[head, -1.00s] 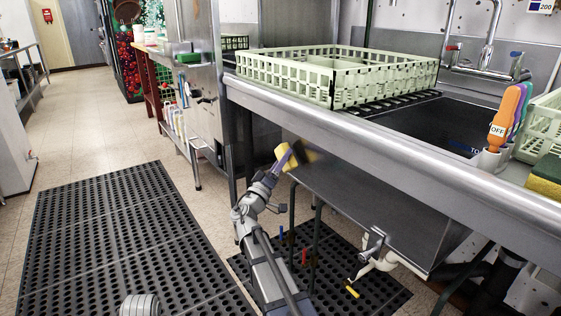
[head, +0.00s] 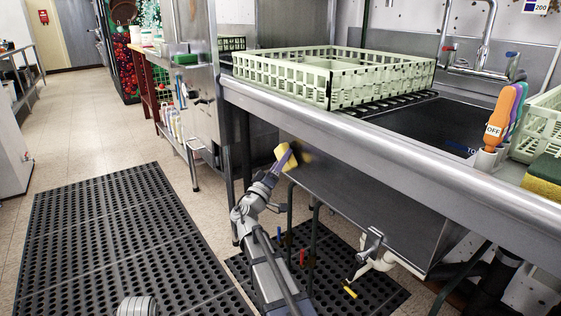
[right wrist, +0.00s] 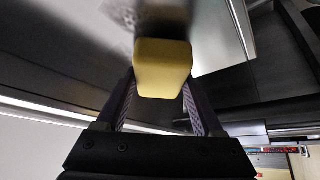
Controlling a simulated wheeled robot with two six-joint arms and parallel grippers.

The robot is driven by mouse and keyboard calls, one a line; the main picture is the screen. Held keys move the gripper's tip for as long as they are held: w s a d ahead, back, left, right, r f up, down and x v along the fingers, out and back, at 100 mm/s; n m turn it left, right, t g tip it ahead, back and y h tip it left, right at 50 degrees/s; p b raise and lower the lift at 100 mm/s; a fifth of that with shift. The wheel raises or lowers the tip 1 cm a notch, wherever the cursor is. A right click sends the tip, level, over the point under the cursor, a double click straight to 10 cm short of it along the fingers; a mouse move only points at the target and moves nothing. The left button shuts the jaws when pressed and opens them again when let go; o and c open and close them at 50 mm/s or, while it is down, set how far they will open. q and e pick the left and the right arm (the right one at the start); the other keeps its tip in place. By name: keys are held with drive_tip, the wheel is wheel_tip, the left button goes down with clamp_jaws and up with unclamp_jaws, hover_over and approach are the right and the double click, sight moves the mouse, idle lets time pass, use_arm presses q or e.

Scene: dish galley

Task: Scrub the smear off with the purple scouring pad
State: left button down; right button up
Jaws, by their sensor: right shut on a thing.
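My right gripper (head: 283,156) is shut on a yellow sponge-like pad (head: 281,153), against or very close to the steel front panel (head: 345,187) under the sink counter. In the right wrist view the pad's yellow body (right wrist: 163,66) sits between the fingertips. A dark band borders its far side; I cannot make out a purple colour on it. A grey speckled patch (right wrist: 122,13) shows on the steel beside the pad; I cannot tell whether it is the smear or a reflection. The pad hides part of the panel. My left gripper is not in view.
The steel counter edge (head: 330,125) runs above the pad. A pale green dish rack (head: 290,85) stands on it. Another sponge (head: 543,180) and coloured-handled brushes (head: 500,115) are at the right. Pipes and a valve (head: 370,245) lie below. A black mat (head: 100,235) covers floor at left.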

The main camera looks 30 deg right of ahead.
sight(290, 167)
drive_tip(key=shift+d, duration=0.55)
drive_tip(key=shift+s, duration=1.95)
drive_tip(key=shift+s+d, duration=0.15)
drive_tip(key=shift+s, duration=0.8)
drive_tip(key=shift+s+d, duration=0.15)
drive_tip(key=shift+s, duration=0.8)
drive_tip(key=shift+w, duration=0.1)
drive_tip(key=shift+w, duration=1.9)
